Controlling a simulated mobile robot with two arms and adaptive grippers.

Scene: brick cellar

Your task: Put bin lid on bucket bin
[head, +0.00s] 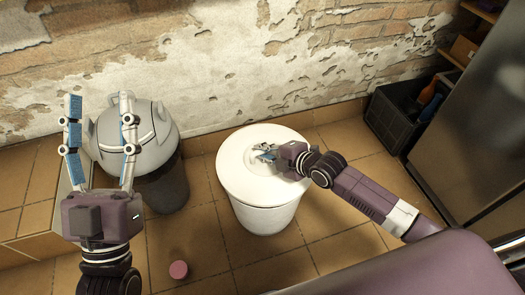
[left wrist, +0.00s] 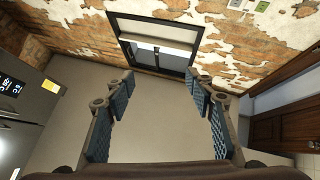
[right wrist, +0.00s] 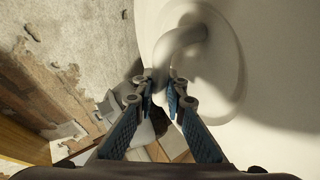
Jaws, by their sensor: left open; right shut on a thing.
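The white round bin lid (head: 238,165) is at the top of the white bucket bin (head: 263,216) in the middle of the head view. It covers the bin's opening; I cannot tell whether it is fully seated. My right gripper (head: 269,156) is shut on the lid's handle. In the right wrist view the curved grey handle (right wrist: 182,42) rises from the lid (right wrist: 275,90) at my right fingertips (right wrist: 162,92). My left gripper (head: 100,100) is open, empty and raised at the left; its spread fingers also show in the left wrist view (left wrist: 164,82).
A dark bin with a domed grey top (head: 148,138) stands behind my left gripper. A small pink cylinder (head: 179,269) is on the tiled floor. A black crate (head: 393,122) stands at the right beside a steel fridge (head: 470,110). The brick wall (head: 235,60) is behind.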

